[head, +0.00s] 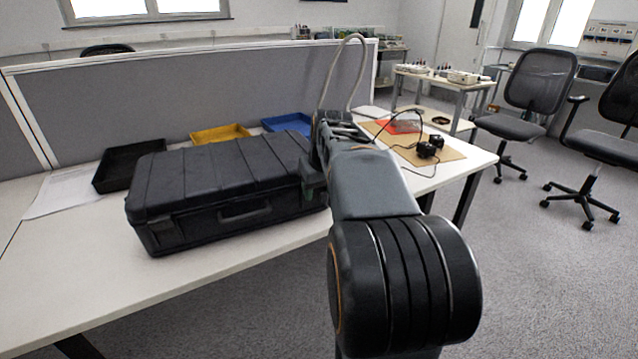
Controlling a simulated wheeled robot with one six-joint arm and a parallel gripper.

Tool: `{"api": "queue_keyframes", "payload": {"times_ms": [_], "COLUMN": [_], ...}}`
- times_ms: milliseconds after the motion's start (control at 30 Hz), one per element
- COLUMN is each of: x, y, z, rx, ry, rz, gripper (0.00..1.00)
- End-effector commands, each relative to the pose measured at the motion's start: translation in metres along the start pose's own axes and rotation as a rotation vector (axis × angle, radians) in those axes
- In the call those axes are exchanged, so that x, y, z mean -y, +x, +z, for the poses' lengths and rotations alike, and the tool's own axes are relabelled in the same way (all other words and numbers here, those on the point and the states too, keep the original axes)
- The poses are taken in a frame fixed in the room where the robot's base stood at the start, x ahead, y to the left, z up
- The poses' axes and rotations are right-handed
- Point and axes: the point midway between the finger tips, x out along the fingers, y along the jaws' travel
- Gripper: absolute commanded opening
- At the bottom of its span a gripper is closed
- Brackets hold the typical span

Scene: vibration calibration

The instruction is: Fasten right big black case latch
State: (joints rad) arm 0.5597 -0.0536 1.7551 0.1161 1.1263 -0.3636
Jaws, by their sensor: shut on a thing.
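The big black case (215,180) lies on the white table with its lid down. Its carry handle (245,213) is on the front side, and the left latch (161,224) shows near the left front corner. My gripper (314,193) is at the right end of the case's front, against the case. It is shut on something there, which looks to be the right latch. The gripper and my arm hide that latch, so its exact position cannot be seen.
Black (118,166), yellow (220,133) and blue (286,122) trays stand behind the case, before a grey partition (200,95). Right of my arm, a brown board (447,155) holds a black cabled device (428,148). The table (215,262) is bare in front of the case.

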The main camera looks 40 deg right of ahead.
Motion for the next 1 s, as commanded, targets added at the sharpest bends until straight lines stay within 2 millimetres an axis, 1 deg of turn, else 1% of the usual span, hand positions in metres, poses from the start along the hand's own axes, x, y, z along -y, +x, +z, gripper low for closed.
{"api": "queue_keyframes", "payload": {"times_ms": [33, 233, 600, 800, 1000], "x": [0.001, 0.000, 0.000, 0.000, 0.000], "y": [-0.010, -0.015, -0.014, -0.011, -0.009], "z": [-0.004, -0.010, -0.018, -0.020, -0.020], "rx": [0.032, 0.172, 0.399, 0.466, 0.495], "ry": [-0.002, -0.003, -0.002, -0.001, 0.000], "rz": [-0.003, -0.003, -0.003, -0.001, -0.002], "gripper": [0.25, 0.25, 0.25, 0.25, 0.25]}}
